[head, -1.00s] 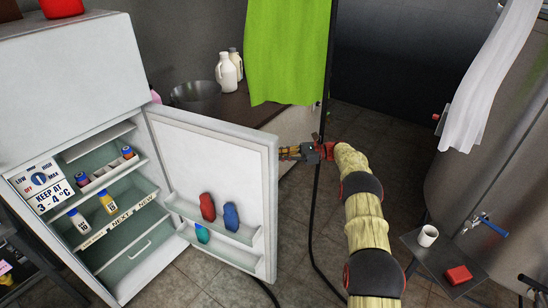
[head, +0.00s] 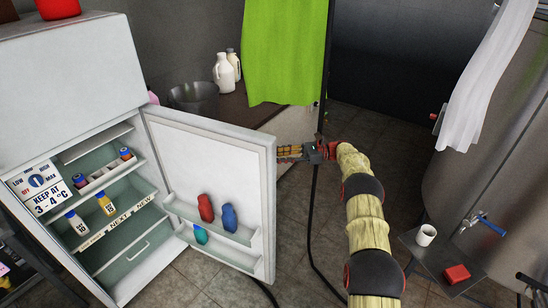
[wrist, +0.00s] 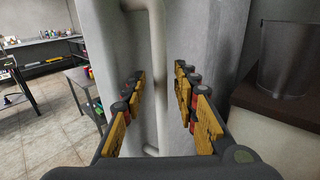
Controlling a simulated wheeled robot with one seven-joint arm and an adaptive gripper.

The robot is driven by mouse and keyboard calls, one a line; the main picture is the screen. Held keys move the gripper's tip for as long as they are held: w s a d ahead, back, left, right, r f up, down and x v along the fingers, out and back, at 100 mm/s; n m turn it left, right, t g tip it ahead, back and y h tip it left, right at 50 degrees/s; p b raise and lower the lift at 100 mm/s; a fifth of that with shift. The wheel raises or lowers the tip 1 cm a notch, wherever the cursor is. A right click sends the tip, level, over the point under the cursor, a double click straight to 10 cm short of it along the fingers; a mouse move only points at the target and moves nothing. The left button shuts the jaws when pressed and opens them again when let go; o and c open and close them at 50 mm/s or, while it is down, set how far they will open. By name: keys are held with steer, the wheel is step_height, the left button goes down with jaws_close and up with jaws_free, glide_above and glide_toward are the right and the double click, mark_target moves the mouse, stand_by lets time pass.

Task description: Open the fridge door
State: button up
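The white fridge (head: 70,75) stands at the left in the head view. Its door (head: 215,150) is swung wide open, showing the shelves inside and the racks on the door's inner side. My gripper (head: 286,152) is at the door's free edge, on its outer side; the fingertips are partly hidden behind the door. In the wrist view the pale upright door handle (wrist: 156,70) shows between the two spread yellow fingers of my gripper (wrist: 160,95). There is a gap on both sides of the handle, and the fingers look open, not pressing on it.
Small bottles (head: 206,208) stand in the door rack, and vials (head: 105,202) on the inner shelves. A dark counter (head: 235,112) with a bucket (head: 193,98) and white jugs (head: 224,75) lies behind the door. A small table (head: 435,265) and steel tank (head: 490,170) stand right. Floor between is clear.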

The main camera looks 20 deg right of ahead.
steer(key=s+d, duration=0.1)
steer(key=d, duration=0.9)
steer(key=shift+s, duration=0.25)
